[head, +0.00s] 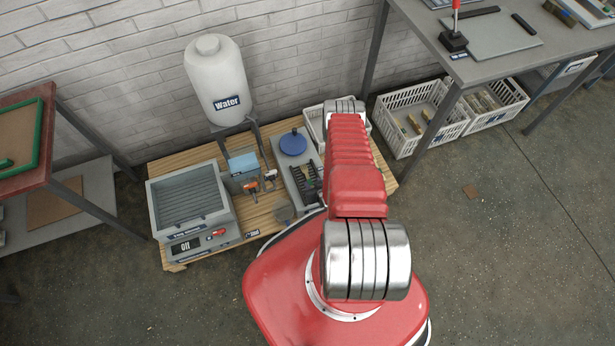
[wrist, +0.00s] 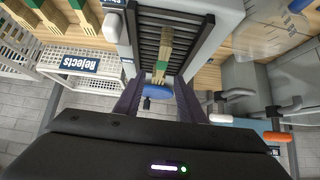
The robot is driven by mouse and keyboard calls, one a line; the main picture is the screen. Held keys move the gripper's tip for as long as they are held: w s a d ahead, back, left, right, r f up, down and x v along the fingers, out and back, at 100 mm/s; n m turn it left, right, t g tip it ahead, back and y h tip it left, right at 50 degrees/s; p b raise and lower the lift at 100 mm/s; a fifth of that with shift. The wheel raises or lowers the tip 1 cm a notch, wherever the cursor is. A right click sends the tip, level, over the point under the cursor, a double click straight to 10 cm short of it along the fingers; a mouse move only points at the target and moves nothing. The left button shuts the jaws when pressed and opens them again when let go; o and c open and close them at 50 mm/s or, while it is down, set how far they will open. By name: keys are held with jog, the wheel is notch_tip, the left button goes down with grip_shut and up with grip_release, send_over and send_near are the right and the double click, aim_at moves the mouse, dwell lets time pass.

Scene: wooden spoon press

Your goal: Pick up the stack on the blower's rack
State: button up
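A wooden stack with a green band (wrist: 164,48) lies on the dark slatted rack (wrist: 148,32) in the wrist view. My gripper (wrist: 158,86) is open, with one finger at each side of the picture's middle. The stack shows in line with the gap between the fingers, beyond the tips. Nothing is held. A blue round part (wrist: 159,76) shows just behind the fingertips. In the head view the grey blower unit with a black rack (head: 308,186) and blue disc (head: 293,143) stands left of my red arm. The gripper is hidden there.
A white water tank (head: 215,78) and a grey slatted box reading Off (head: 189,205) share the wooden pallet (head: 250,215). White baskets (head: 418,125) stand under the bench at right.

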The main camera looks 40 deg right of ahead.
aim_at(309, 179)
jog(key=shift+x, duration=1.45)
jog(key=shift+w+f, duration=0.1)
jog(key=shift+x, duration=2.45)
jog(key=shift+c, duration=0.4)
grip_shut()
